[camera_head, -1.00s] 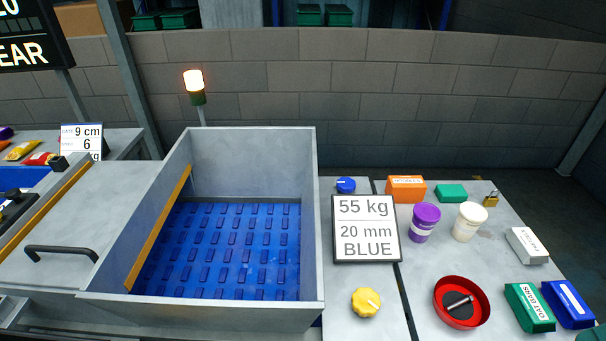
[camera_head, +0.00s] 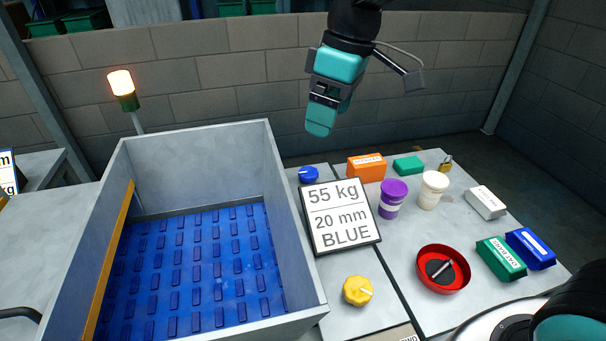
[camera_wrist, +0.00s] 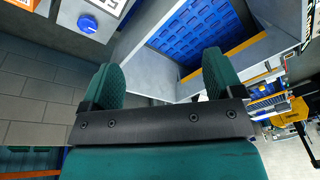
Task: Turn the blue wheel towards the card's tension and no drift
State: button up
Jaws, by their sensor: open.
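The blue wheel (camera_head: 309,174) is a small round knob with a white mark, at the back of the grey worktop just right of the big grey bin. It also shows in the wrist view (camera_wrist: 88,24), at the upper left, beyond my left finger. The card (camera_head: 340,214) reads "55 kg, 20 mm, BLUE" and lies in front of the wheel; only its corner shows in the wrist view. My gripper (camera_head: 321,115) is above and behind the wheel, apart from it. In the wrist view my gripper (camera_wrist: 163,85) has its two green fingers spread with nothing between them.
A yellow knob (camera_head: 357,291) sits in front of the card. The bin (camera_head: 284,215) with a blue studded floor stands at left, its wall close to the wheel. An orange box (camera_head: 366,168), purple tub (camera_head: 392,197) and red bowl (camera_head: 443,249) stand to the right.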

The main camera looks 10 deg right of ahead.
jog(key=w+f+n+h+b, duration=0.15)
jog(key=w+f, duration=0.35)
jog(key=w, duration=0.7)
jog(key=n+b, duration=0.2)
jog(key=n, duration=0.2)
send_over(309, 171)
notch_tip(309, 171, down, 9)
jog(key=shift+h, duration=0.35)
notch_tip(309, 171, down, 17)
jog(key=p, duration=0.3)
jog(key=shift+f, duration=0.2)
jog(key=c, duration=0.9)
jog(key=shift+m, duration=0.25)
jog(key=shift+m+b, duration=0.3)
jog(key=shift+b, duration=0.15)
